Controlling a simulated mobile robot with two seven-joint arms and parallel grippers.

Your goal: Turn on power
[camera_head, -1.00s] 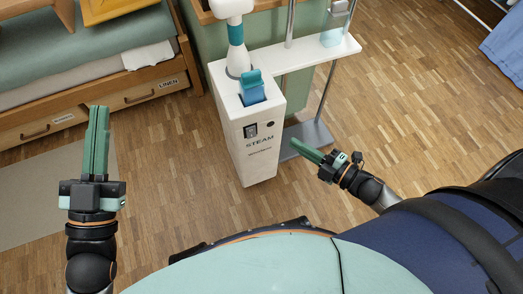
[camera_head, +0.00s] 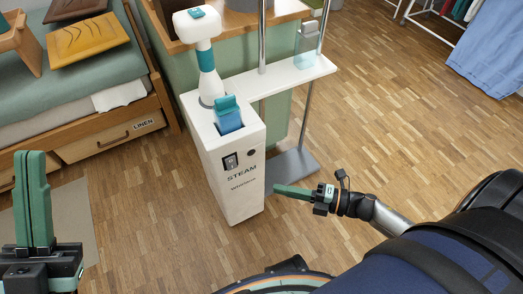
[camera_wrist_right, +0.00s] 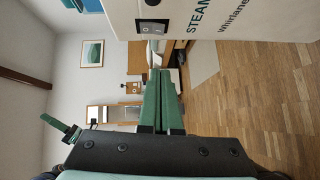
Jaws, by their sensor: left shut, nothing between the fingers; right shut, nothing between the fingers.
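The white steamer unit (camera_head: 236,187), lettered STEAM, stands upright on the wood floor. A small dark switch panel (camera_head: 231,161) is on its front, with a round black knob (camera_head: 251,153) beside it. In the right wrist view the switch (camera_wrist_right: 151,27) shows at the top, turned sideways; its setting is too small to tell. My right gripper (camera_head: 276,189) is shut and empty, low and to the right of the unit, apart from it. It also shows in the right wrist view (camera_wrist_right: 160,75), below the switch. My left gripper (camera_head: 29,155) is shut and empty at the left, away from the unit.
A white shelf (camera_head: 280,76) with metal poles and a grey foot plate (camera_head: 291,168) adjoins the unit at right. A wooden bed with a LINEN drawer (camera_head: 110,137) is at left. Floor at right is open.

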